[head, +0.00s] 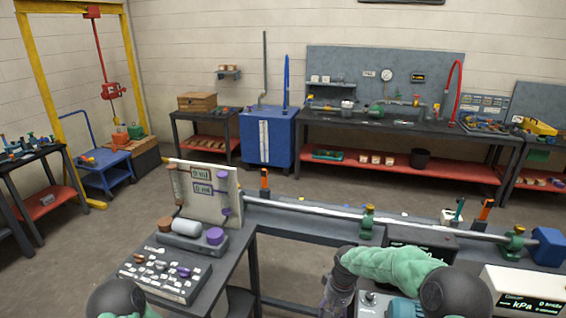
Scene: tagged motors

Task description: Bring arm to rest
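My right arm (395,265), with a pale green covering and a dark round joint, reaches in from the bottom right over the front workbench. Its dark end, where my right gripper (337,292) is, points down at the bench's near edge. The fingertips are not clear, so I cannot tell whether it is open or shut or holds anything. Of my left arm, only a dark rounded part with some green (117,299) shows at the bottom left edge. My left gripper is out of the picture.
An L-shaped workbench (310,228) carries a long metal shaft (310,208), a blue block (547,247), a kPa meter (525,292), an upright panel with cylinders (209,200) and a dark box with small labelled parts (165,272). Open floor lies behind it.

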